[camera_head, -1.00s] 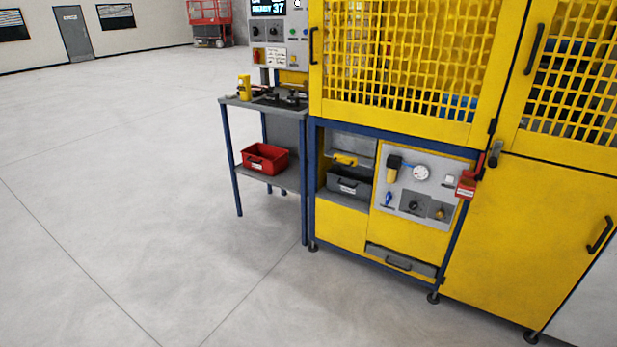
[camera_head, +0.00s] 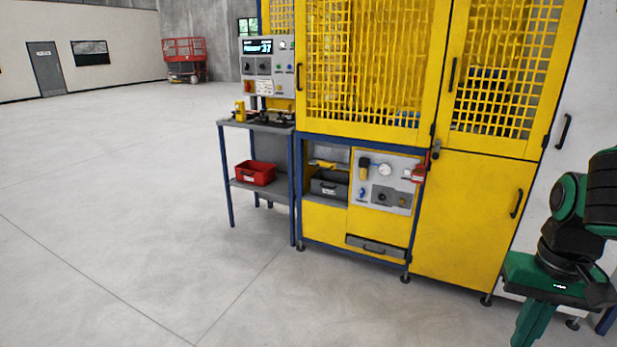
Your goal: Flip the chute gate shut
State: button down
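A small yellow part (camera_head: 322,164), which looks like the chute gate, shows in the head view in the open bay at the lower left of the yellow machine. It lies at the lower end of a grey sloped surface, just above a dark grey bin (camera_head: 329,187). It is too small to tell whether it is flipped open or shut. My green and black arm shows at the right edge, well to the right of the bay.
A grey side table (camera_head: 262,191) with a red bin (camera_head: 255,173) stands left of the machine. A panel with a gauge (camera_head: 384,170) is right of the bay. A grey drawer (camera_head: 375,246) sits below. The floor in front is clear.

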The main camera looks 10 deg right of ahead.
aim_at(319, 164)
jog(key=u, duration=0.55)
jog(key=i, duration=2.8)
jog(key=z, duration=1.25)
jog(key=i, duration=0.6)
jog(key=z, duration=0.35)
